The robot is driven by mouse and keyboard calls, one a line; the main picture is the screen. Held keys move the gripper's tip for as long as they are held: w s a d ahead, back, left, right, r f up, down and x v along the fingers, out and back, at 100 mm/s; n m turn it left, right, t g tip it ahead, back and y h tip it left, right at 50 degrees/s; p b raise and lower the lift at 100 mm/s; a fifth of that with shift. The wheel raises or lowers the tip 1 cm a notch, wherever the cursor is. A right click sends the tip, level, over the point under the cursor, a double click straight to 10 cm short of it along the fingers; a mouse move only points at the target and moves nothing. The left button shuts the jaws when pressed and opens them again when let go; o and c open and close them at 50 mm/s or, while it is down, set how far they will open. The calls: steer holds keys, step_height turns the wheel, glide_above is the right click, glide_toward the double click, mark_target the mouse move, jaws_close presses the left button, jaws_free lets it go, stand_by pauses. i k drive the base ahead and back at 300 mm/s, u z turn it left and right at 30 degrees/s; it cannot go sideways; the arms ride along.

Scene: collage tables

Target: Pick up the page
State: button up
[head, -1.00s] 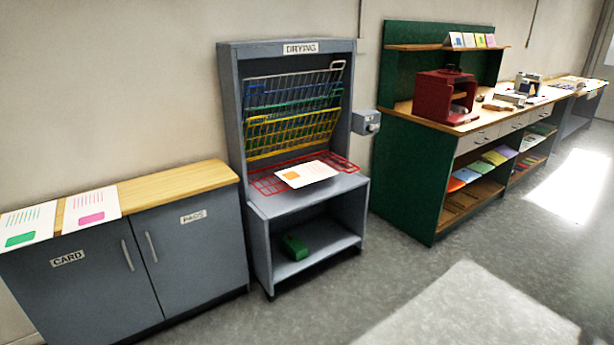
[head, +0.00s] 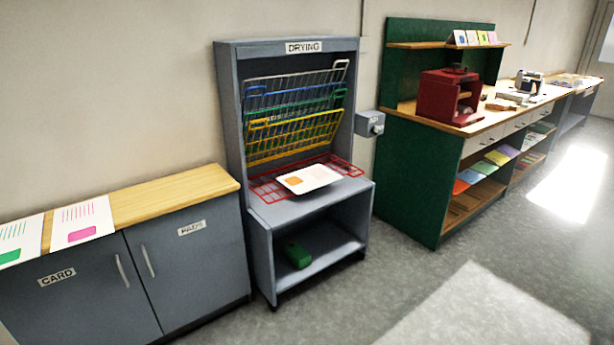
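A white page (head: 309,178) with an orange patch and faint marks lies on the red wire rack (head: 262,189) of the grey drying stand (head: 233,130). The red rack is lowered, nearly flat, above the stand's shelf. Two more white pages lie on the wooden top of the low cabinet at the left: one with a pink patch (head: 84,220) and one with a green patch (head: 22,240), which is cut off by the picture's left edge. My gripper is not in view.
Yellow, green, blue and grey racks (head: 293,135) are tilted up above the red one. A green object (head: 298,255) sits on the lower shelf. A green workbench (head: 410,180) with a red press (head: 447,97) stands to the right. The floor (head: 400,300) in front is clear.

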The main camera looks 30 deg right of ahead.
mark_target(302, 182)
steer(key=z, duration=0.15)
steer(key=i, duration=1.35)
steer(key=u, duration=0.3)
